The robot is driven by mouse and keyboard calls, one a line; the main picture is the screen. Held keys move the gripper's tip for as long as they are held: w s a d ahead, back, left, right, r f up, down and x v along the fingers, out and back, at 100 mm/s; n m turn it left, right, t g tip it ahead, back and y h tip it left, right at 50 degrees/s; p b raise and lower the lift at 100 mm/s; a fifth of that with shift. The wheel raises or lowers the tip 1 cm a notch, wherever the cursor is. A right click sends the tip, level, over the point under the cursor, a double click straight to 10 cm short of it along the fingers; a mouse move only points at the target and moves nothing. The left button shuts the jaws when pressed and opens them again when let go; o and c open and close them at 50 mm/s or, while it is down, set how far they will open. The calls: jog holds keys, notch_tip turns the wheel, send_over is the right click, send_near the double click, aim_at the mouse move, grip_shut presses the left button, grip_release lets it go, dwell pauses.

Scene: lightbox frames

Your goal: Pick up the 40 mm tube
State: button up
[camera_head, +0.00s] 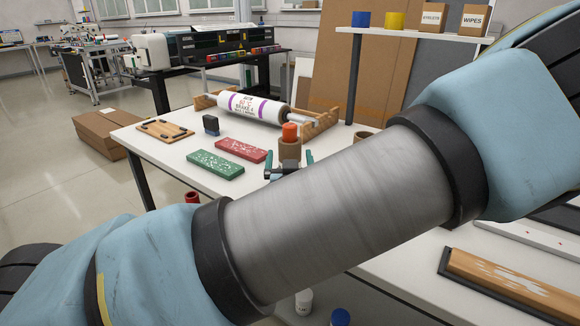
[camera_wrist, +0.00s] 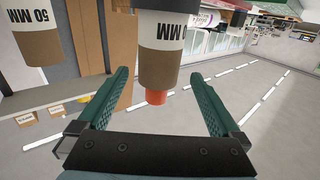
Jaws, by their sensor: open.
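A brown cardboard tube (camera_head: 289,152) with an orange top (camera_head: 290,132) stands on the white table (camera_head: 205,165). In the wrist view, a tube (camera_wrist: 158,65) with a white label and an orange end shows between the teal fingers; its label ends in "MM", and its number is not readable. My gripper (camera_head: 290,166) is open, its fingers apart on either side of this tube without visible contact; it also shows in the wrist view (camera_wrist: 160,75). Another tube (camera_wrist: 45,45) marked "50 MM" is at left there. My arm hides part of the table.
A green block (camera_head: 216,165) and a red block (camera_head: 240,150) lie left of my gripper. A white roll (camera_head: 253,109) rests on a wooden stand behind. A small dark block (camera_head: 211,125) and a wooden board (camera_head: 165,130) are farther left. A shelf (camera_head: 415,33) stands behind right.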

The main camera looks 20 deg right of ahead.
jog(key=p+x, duration=0.2)
jog(key=x, duration=0.2)
jog(key=shift+w+d, duration=0.25)
jog(key=shift+w, duration=0.1)
jog(key=shift+w+d+f, duration=0.15)
jog(key=shift+w, duration=0.2)
jog(key=c, duration=1.4)
